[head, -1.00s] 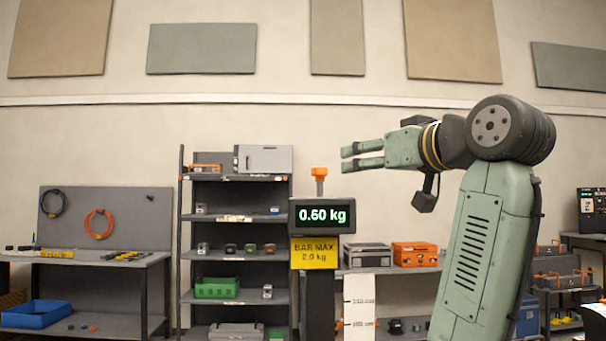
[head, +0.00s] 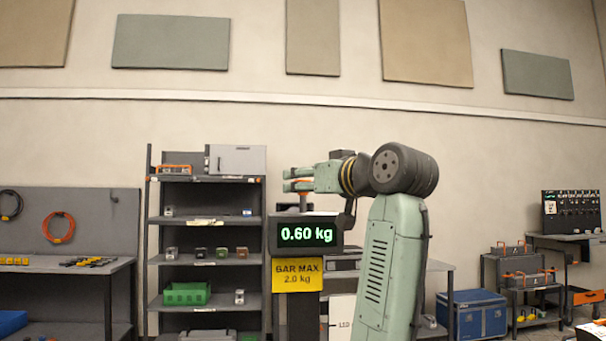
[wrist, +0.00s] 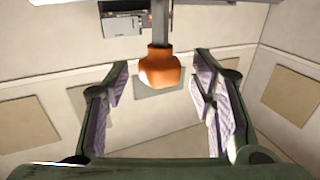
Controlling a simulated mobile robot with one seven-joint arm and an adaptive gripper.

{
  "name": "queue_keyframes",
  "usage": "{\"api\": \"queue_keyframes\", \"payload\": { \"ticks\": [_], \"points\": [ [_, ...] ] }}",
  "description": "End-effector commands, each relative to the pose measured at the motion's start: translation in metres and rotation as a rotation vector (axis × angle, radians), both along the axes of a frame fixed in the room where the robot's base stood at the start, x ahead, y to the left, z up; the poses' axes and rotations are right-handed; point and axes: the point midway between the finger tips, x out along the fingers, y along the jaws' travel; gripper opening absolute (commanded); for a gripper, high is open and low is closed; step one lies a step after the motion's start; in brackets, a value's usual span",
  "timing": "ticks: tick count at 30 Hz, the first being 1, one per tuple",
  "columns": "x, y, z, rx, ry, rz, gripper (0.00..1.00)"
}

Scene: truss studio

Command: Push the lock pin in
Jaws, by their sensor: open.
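The lock pin shows as an orange knob (wrist: 159,70) on a grey shaft (wrist: 159,22) in the wrist view. The knob sits between the two fingers of my gripper (wrist: 161,64), with a gap on both sides. In the head view my gripper (head: 288,180) is level, its fingers overlapping the orange knob and hiding part of it. The grey shaft (head: 303,203) stands upright below, above a display box (head: 304,234) reading 0.60 kg. My gripper is open and holds nothing. The shaft's lower end is hidden behind the display.
A yellow sign (head: 297,275) reading BAR MAX 2.0 kg hangs below the display. A dark shelf rack (head: 205,220) with small boxes stands behind to the left. A blue case (head: 471,315) and a tool board (head: 571,212) are at the right.

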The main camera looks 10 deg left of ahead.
Motion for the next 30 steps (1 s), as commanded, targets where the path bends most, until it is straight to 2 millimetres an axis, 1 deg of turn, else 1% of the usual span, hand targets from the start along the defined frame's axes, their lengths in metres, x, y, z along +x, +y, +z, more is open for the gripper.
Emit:
{"api": "queue_keyframes", "payload": {
  "ticks": [1, 5, 14, 30],
  "points": [
    [0.0045, 0.0048, 0.0017, 0.000, 0.001, 0.001, 0.51],
    [0.0104, 0.0109, 0.0007, -0.001, -0.001, 0.001, 0.51],
    [0.0121, 0.0125, -0.0004, -0.001, -0.001, 0.000, 0.51],
    [0.0120, 0.0122, -0.0002, 0.000, -0.001, 0.000, 0.16]
  ]
}}
